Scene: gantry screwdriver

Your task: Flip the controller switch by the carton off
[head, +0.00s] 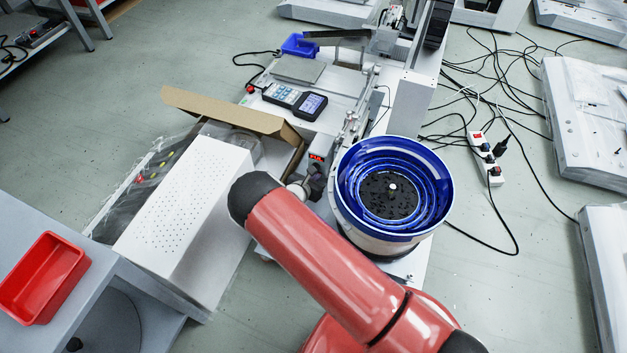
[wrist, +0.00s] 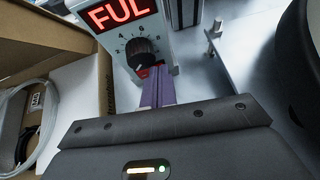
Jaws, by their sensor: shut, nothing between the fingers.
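The controller (wrist: 150,25) is a grey box with a lit red display reading "FUL" and a black dial (wrist: 142,52) below it. It also shows in the head view (head: 317,157), beside the carton and the blue bowl. The red switch (wrist: 144,73) sits low on its face, just under the dial, and is partly hidden by my fingers. I cannot tell its position. My gripper (wrist: 160,72) is shut and empty, its purple fingertips at the controller's lower front, close to the switch. Whether they touch is unclear. The carton (head: 235,110) is open, left of the controller.
The blue vibratory bowl (head: 430,165) stands close on the right of the controller. A white perforated box (head: 185,215) stands at the left. A handheld keypad unit (head: 295,100) lies behind. A red tray (head: 42,277) is at far left.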

